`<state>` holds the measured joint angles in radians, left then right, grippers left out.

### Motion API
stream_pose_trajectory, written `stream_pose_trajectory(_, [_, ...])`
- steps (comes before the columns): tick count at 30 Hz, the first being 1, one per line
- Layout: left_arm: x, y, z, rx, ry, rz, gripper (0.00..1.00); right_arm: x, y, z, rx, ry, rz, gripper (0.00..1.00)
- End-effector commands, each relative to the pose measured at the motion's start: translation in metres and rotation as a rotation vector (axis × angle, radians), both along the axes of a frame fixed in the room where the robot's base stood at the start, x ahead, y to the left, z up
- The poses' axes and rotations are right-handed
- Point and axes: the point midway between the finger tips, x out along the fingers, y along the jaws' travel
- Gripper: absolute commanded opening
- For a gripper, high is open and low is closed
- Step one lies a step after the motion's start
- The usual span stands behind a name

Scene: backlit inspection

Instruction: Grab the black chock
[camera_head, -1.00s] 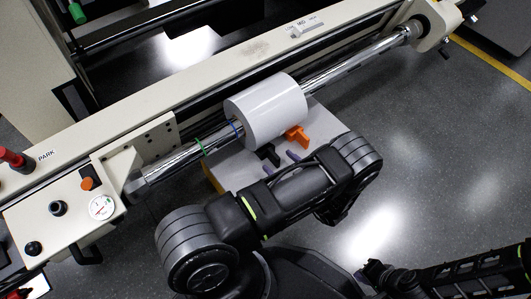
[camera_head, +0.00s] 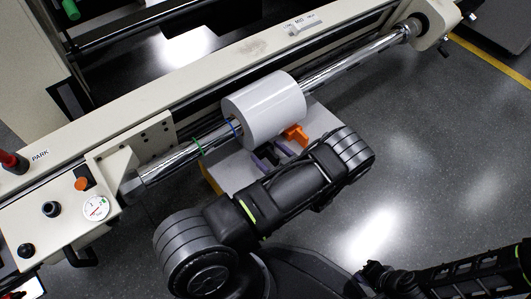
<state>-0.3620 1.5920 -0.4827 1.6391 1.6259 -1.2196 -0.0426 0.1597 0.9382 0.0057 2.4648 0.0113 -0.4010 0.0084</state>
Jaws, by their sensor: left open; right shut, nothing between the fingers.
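The black chock (camera_head: 267,153) is a small dark piece on the light grey platform (camera_head: 232,178), below the white roll (camera_head: 265,108). My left gripper (camera_head: 274,155) shows two purple fingertips, spread apart beside the chock. One fingertip is just below it and the other to its right. I cannot tell whether they touch it. My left forearm hides the rest of that gripper. An orange chock (camera_head: 296,134) sits right of the black one, against the roll's lower side. My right gripper (camera_head: 372,273) is low in the view, dark and shut, far from the chocks.
The roll sits on a shiny steel shaft (camera_head: 345,72) running diagonally along a beige machine. A control panel (camera_head: 65,208) with knobs and a gauge stands at left. The grey floor at right is clear, with a yellow line (camera_head: 490,57).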

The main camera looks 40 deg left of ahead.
Motion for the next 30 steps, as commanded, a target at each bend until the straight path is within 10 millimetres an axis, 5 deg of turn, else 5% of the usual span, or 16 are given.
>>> stream_pose_trajectory(6, [0.005, 0.017, -0.003, 0.0, -0.001, 0.0, 0.8, 0.001, 0.0, -0.006, -0.001, -0.004, -0.001, 0.0])
stream_pose_trajectory(22, [0.005, 0.019, 0.0, 0.009, -0.002, 0.003, 0.8, 0.001, 0.0, -0.005, -0.001, -0.004, -0.001, 0.0])
stream_pose_trajectory(30, [0.005, 0.02, 0.001, 0.011, -0.003, 0.003, 0.59, 0.001, 0.0, -0.005, -0.001, -0.004, -0.001, 0.0])
